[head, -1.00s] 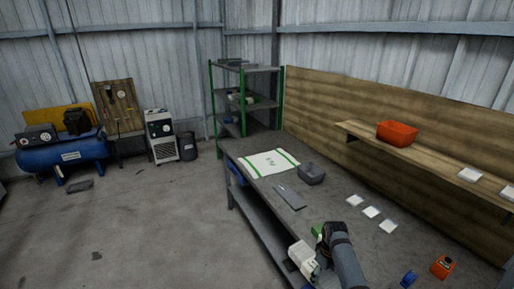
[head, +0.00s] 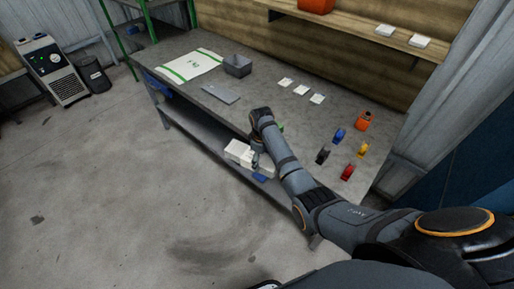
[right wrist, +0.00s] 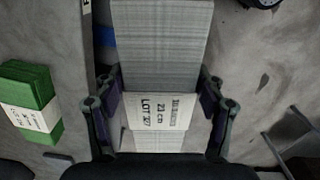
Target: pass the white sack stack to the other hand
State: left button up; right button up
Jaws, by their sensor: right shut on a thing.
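The white sack stack (head: 239,151) is in my right gripper (head: 256,159), held at the front edge of the workbench in the head view. In the right wrist view the stack (right wrist: 165,45) runs between the two fingers of my right gripper (right wrist: 158,105), which press on its sides. A paper band (right wrist: 160,110) with "23 cm" and a lot number wraps the stack between the fingers. The stack's near end is partly hidden by the gripper body. My left gripper does not show in either view.
A banded green sack stack (right wrist: 30,100) lies on the bench (head: 225,117), mostly hidden by my arm in the head view.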

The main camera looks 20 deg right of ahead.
jog(key=w+a+r+n, duration=0.1)
jog(key=a+r+n, duration=0.3)
jog(key=r, duration=0.3)
jog(key=w+a+r+n, duration=0.2)
jog(key=a+r+n, duration=0.3)
jog(key=r, duration=0.3)
jog(key=shift+w+a+r+n, duration=0.15)
jog(key=shift+r+n, duration=0.15)
jog(key=shift+n, duration=0.1)
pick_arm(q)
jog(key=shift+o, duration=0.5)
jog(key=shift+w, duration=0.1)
